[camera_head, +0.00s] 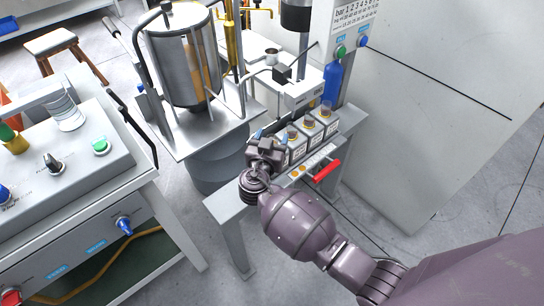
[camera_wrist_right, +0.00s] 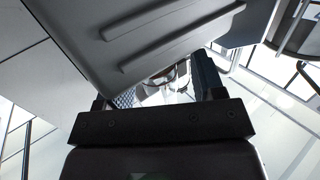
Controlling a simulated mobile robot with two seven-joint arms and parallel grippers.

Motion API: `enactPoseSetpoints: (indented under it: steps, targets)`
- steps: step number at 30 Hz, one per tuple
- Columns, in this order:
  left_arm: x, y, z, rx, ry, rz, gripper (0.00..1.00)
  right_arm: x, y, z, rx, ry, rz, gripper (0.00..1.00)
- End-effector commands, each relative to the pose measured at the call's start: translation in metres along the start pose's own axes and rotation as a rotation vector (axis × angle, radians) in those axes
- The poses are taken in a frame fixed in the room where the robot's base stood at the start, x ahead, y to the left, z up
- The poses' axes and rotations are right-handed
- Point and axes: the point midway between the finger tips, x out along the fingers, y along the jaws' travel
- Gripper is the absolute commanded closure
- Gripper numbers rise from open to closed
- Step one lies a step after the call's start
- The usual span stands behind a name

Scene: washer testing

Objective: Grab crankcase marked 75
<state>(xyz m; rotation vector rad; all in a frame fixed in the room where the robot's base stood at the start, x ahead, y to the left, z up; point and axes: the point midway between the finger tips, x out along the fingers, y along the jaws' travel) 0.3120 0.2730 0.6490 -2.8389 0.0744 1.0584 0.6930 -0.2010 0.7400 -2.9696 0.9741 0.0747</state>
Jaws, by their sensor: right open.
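Several small grey crankcases (camera_head: 311,125) with brownish round tops stand in a row on the narrow grey bench. Their marks are too small to read, so I cannot tell which one is marked 75. My right gripper (camera_head: 264,142) is open at the near left end of the row, and it hides part of the nearest crankcase. In the right wrist view a large grey ribbed body fills the top, close to the camera, and covers part of the open right gripper (camera_wrist_right: 160,92). I cannot tell whether the fingers touch a crankcase. My left gripper is not in view.
A red handle (camera_head: 327,171) sticks out at the bench's front. A large steel tank (camera_head: 185,55) stands to the left, a control console (camera_head: 60,160) farther left. A white cabinet wall (camera_head: 440,100) closes the right side.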

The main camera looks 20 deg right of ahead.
Motion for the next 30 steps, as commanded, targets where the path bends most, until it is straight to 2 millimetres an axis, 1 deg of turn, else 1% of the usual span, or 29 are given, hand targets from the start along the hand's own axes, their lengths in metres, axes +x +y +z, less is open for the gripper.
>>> enactPoseSetpoints:
  steps: [1, 2, 12, 13, 21, 30]
  targets:
    - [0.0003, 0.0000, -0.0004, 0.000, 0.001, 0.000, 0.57, -0.0002, -0.0001, -0.0001, 0.000, 0.000, 0.000, 0.41]
    - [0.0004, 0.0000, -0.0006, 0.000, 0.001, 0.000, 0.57, -0.0003, -0.0001, -0.0001, 0.000, 0.000, 0.000, 0.45]
    - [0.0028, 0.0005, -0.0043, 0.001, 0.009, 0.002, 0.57, -0.0006, -0.0002, -0.0002, 0.000, 0.000, 0.000, 0.97]
    - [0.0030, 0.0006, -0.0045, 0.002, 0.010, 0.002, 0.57, -0.0006, -0.0002, -0.0002, 0.000, 0.000, 0.000, 1.00]
    - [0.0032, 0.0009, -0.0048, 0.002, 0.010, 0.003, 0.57, -0.0007, -0.0003, -0.0002, 0.000, 0.000, 0.000, 1.00]
    - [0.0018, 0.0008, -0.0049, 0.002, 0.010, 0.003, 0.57, -0.0005, -0.0012, -0.0056, 0.004, 0.004, -0.001, 1.00]
